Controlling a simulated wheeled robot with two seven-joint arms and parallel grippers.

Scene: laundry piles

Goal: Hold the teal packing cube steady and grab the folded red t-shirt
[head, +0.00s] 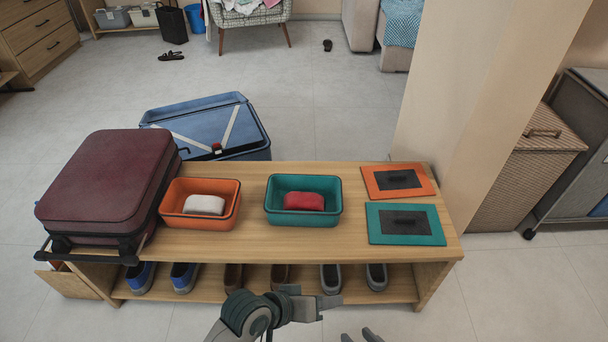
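The teal packing cube (273,212) is an open box on the wooden bench, right of its middle. The folded red t-shirt (304,201) lies inside it as a small bundle. My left gripper (334,299) is below the bench's front edge in the picture, in front of the shoe shelf. It is apart from the cube, and its finger gap is not clear. My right gripper (360,336) shows only its fingertips at the bottom edge. They are spread apart with nothing between them.
An orange cube (170,217) with a white folded item (204,205) stands left of the teal one. A maroon suitcase (110,185) fills the bench's left end. Orange (420,171) and teal lids (430,210) lie at the right.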

